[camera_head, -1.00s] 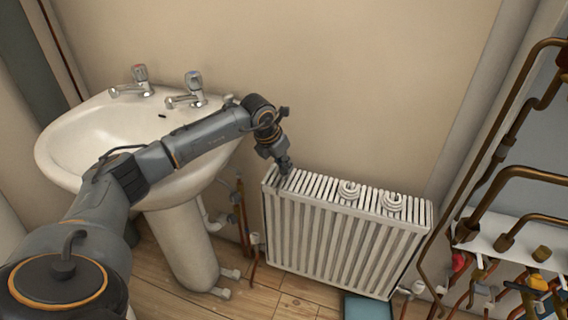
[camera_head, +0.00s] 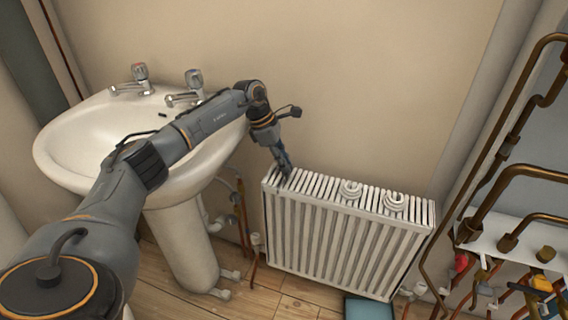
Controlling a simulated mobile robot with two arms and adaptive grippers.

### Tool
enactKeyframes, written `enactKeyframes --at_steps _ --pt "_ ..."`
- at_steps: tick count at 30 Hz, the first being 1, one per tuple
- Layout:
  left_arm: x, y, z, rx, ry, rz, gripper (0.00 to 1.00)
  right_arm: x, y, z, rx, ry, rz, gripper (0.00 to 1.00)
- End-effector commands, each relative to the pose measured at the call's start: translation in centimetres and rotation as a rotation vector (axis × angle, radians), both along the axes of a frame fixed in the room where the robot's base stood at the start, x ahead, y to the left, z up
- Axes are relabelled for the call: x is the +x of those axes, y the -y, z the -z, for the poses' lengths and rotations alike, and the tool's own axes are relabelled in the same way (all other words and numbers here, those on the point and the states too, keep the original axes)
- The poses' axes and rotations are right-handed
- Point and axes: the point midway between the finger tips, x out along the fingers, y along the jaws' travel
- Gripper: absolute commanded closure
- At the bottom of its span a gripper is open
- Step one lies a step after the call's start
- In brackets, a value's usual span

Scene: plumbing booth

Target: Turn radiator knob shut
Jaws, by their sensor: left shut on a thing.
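The white ribbed radiator (camera_head: 340,240) stands against the beige wall, right of the sink. My left gripper (camera_head: 286,172) points down at the left end of its top grille, close to the back edge. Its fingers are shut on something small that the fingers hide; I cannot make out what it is. A small white valve knob (camera_head: 256,239) shows beside the radiator's lower left side, on a copper pipe, apart from the gripper. Another white valve (camera_head: 419,289) shows at the lower right corner. My right gripper is not in view.
A white pedestal sink (camera_head: 70,140) with two taps stands left, under my left arm. Two white ring-shaped items (camera_head: 351,190) (camera_head: 394,202) sit on the radiator top. Copper pipes (camera_head: 520,175) fill the right side. A blue-grey object (camera_head: 369,308) lies on the wooden floor.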

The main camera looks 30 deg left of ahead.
Motion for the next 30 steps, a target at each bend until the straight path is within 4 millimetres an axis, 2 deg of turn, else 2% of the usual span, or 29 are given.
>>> enactKeyframes --at_steps 6,13,30 --pt "0.2 -0.1 0.0 0.000 0.001 0.136 1.00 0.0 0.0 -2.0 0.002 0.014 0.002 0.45" --pt "0.2 -0.1 0.0 0.001 0.001 0.218 1.00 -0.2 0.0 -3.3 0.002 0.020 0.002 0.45" --pt "0.2 -0.1 0.0 0.003 0.002 0.250 1.00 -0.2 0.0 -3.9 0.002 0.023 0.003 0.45"
